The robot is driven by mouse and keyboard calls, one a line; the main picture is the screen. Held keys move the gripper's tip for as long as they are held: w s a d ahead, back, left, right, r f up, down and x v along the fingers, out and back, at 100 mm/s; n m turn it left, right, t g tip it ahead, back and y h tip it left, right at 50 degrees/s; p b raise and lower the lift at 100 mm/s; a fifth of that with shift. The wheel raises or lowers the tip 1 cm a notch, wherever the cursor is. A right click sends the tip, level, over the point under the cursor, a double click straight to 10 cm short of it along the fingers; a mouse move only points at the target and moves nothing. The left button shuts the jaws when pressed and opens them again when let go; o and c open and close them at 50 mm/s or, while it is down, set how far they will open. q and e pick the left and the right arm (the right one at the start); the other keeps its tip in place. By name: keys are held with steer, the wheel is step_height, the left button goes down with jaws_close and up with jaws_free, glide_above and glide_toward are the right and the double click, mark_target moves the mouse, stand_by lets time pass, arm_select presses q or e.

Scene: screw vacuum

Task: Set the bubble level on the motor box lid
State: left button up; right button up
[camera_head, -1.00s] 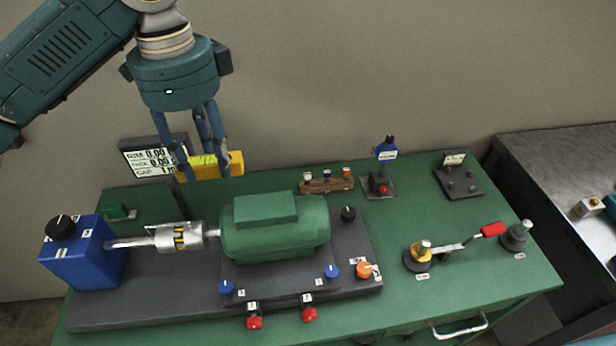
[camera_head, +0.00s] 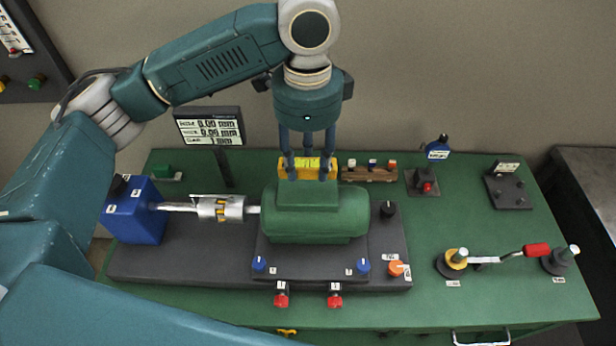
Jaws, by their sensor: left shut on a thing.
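The bubble level (camera_head: 284,166) is a yellow bar with a bright vial in its middle. My left gripper (camera_head: 308,176) points down and is shut on it. The level lies about horizontal, in line with the back edge of the motor box lid (camera_head: 307,198), the flat raised top of the green motor (camera_head: 318,222). I cannot tell whether the level touches the lid or hangs just above or behind it. The gripper fingers cover parts of the level. My right gripper is not in view.
A display screen (camera_head: 209,127) stands behind left. A blue box (camera_head: 134,215) and a silver coupling (camera_head: 220,208) are left of the motor. A wooden rack (camera_head: 369,173) with several small pieces is close right of the level.

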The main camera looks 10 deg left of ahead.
mark_target(308, 177)
arm_select(q)
step_height(308, 177, down, 2)
steer(key=shift+s+f, duration=0.1)
steer(key=shift+s, duration=0.05)
steer(key=shift+f+p, duration=0.45)
steer(key=shift+f, duration=1.35)
steer(key=o, duration=1.2)
steer(key=shift+f, duration=0.1)
steer(key=shift+r, duration=0.5)
step_height(308, 177, up, 11)
steer(key=shift+r+b, duration=0.15)
steer(key=shift+b, duration=1.05)
